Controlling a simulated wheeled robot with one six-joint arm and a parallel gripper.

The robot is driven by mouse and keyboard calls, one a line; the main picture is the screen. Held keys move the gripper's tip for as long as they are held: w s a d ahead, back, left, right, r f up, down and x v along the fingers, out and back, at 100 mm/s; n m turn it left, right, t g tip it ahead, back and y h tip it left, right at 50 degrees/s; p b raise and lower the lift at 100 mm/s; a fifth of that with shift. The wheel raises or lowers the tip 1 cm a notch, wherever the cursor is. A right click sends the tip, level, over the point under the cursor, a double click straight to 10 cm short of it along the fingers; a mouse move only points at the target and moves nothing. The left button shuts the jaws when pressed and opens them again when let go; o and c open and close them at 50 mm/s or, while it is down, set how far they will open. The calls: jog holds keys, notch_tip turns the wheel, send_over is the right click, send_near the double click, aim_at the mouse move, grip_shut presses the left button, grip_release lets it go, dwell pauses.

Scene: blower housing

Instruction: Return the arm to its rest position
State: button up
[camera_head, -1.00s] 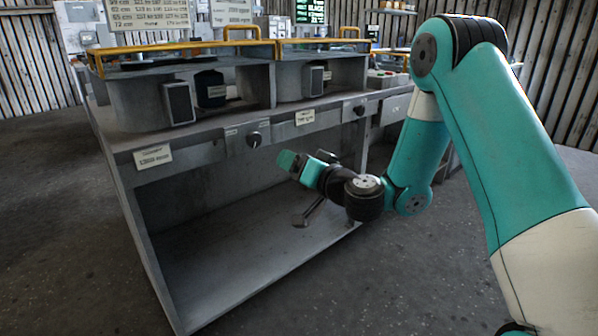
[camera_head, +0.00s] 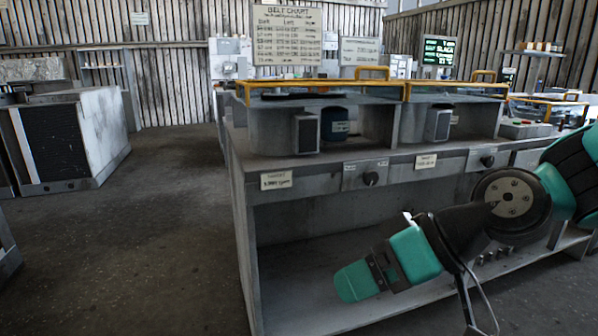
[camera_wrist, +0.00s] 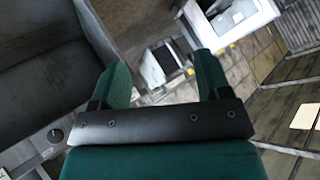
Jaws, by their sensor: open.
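My gripper (camera_head: 358,282) is in the lower middle of the head view, at the end of my teal and black arm, in front of the grey workbench (camera_head: 330,165). In the wrist view my gripper (camera_wrist: 164,72) shows two green fingers spread apart with nothing between them. The arm is bent and reaches in from the right edge of the head view. Its upper part is out of the picture.
The bench has an open lower shelf, knobs (camera_head: 371,178) and yellow rails (camera_head: 270,91) on top. A grey cabinet (camera_head: 100,130) stands at the left. The floor (camera_head: 160,220) between cabinet and bench is clear. A belt chart (camera_head: 287,35) hangs behind.

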jog(key=s+d+g+h, duration=0.3)
jog(key=s+d+h, duration=0.25)
jog(key=s, duration=0.55)
notch_tip(320, 180, up, 24)
jog(key=m+p, duration=0.1)
jog(key=p, duration=2.3)
jog(key=shift+d+f, duration=0.25)
jog(key=shift+d, duration=0.2)
